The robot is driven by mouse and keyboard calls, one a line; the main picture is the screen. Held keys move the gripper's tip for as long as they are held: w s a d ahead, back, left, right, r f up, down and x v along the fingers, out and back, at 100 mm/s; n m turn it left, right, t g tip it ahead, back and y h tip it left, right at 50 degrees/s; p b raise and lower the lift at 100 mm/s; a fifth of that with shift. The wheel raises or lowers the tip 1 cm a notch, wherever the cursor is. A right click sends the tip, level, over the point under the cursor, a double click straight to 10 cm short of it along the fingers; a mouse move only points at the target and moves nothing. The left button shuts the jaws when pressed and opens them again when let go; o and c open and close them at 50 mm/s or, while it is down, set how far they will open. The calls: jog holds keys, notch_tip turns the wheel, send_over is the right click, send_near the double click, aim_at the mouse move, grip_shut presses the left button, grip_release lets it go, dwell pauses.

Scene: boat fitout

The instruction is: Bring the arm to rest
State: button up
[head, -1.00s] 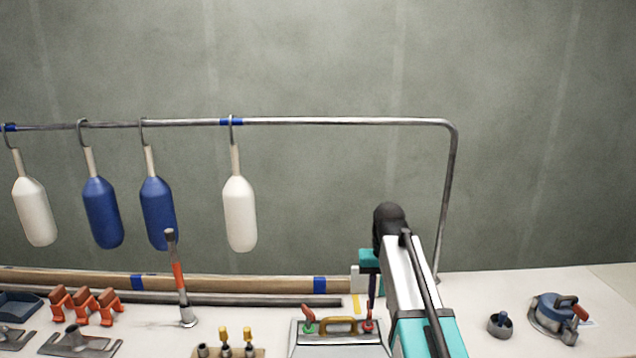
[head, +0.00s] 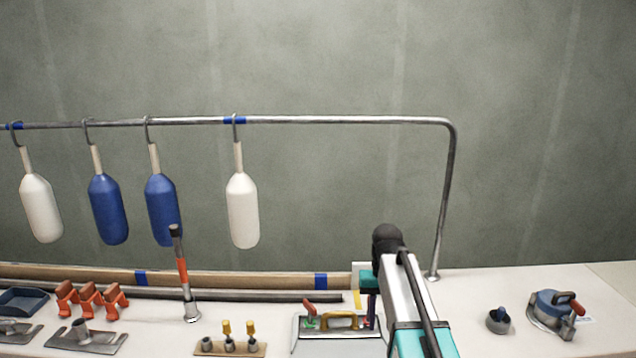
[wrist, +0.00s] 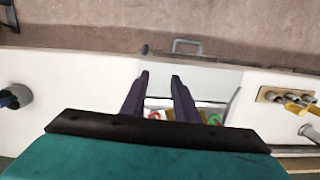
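My arm reaches forward over the bench, right of the middle in the head view. My gripper (head: 371,308) points down at the right side of a grey case, partly hidden by my arm. In the wrist view my gripper (wrist: 160,77) shows two dark purple fingers standing apart, with no object visible between their tips. The case (head: 338,341) has a yellow handle and a red and a green fitting on top. In the wrist view these fittings show just beyond and between the fingers, low in the picture. I cannot tell whether the fingers touch the case.
A metal rail (head: 340,119) carries white and blue fenders (head: 242,210) at the left. A wooden block with yellow-topped pegs (head: 230,347), an orange-banded tool (head: 183,280) and orange clamps (head: 91,299) stand left. A blue-grey winch-like fitting (head: 552,310) and small cup (head: 498,320) sit right.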

jog(key=s+f+g, duration=0.1)
jog(key=s+f, duration=0.3)
jog(key=f, duration=0.4)
jog(key=s+f+g, duration=0.1)
jog(key=s+f, duration=0.3)
jog(key=f, duration=0.3)
jog(key=s+f+g, duration=0.2)
jog(key=s+f, duration=2.6)
jog(key=s, duration=0.4)
jog(key=shift+s+a+f+n+g, duration=0.15)
jog(key=shift+s+f+n+g, duration=0.15)
jog(key=shift+f+n, duration=0.1)
